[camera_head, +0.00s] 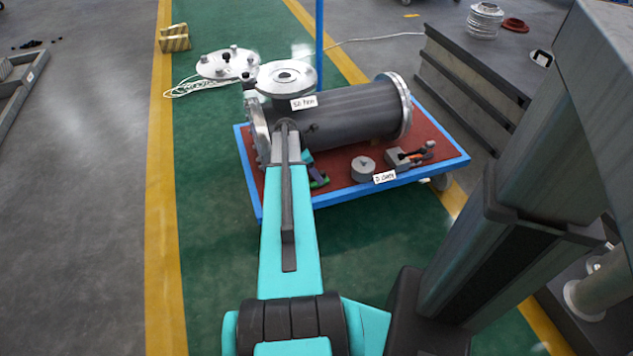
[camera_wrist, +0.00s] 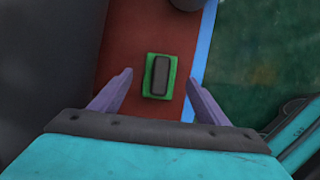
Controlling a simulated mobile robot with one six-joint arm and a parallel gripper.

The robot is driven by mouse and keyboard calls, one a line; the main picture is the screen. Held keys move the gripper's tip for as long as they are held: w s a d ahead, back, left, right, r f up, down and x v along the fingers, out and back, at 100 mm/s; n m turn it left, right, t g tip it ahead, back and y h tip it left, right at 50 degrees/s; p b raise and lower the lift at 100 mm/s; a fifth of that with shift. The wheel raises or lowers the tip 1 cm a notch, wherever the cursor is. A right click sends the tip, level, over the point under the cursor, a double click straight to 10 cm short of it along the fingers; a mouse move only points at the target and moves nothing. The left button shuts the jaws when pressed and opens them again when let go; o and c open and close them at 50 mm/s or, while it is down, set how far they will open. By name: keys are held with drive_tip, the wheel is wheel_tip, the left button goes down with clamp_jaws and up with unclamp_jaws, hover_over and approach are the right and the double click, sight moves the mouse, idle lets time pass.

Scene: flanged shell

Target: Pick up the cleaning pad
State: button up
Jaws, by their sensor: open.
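The cleaning pad (camera_wrist: 158,76) is a small green block with a dark grey top. In the wrist view it lies on the red top of the cart, near the blue edge. My gripper (camera_wrist: 157,88) is open, with one purple finger on each side of the pad and apart from it. My gripper is hidden there behind my arm.
The blue-edged cart (camera_head: 425,169) carries a large dark flanged shell (camera_head: 355,115), close on the left in the wrist view. Green floor is clear in front.

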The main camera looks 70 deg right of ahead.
drive_tip(key=shift+b+x, duration=0.8)
drive_tip(key=shift+x, duration=1.5)
drive_tip(key=shift+a, duration=0.1)
drive_tip(key=c, duration=1.2)
drive_tip(key=shift+r, duration=0.15)
drive_tip(key=shift+r+p, duration=0.3)
drive_tip(key=shift+r, duration=0.15)
wheel_tip(320, 180, up, 3)
drive_tip(key=shift+s+a+f+p, duration=0.1)
drive_tip(key=shift+a+p, duration=0.05)
drive_tip(key=shift+p, duration=0.55)
drive_tip(key=s+a+p, duration=0.1)
drive_tip(key=s+a, duration=0.3)
drive_tip(key=a, duration=0.2)
drive_tip(key=s+a+r+p, duration=0.1)
drive_tip(key=s+a, duration=0.3)
drive_tip(key=a, duration=0.3)
drive_tip(key=shift+a+p, duration=0.25)
drive_tip(key=shift+p, duration=0.15)
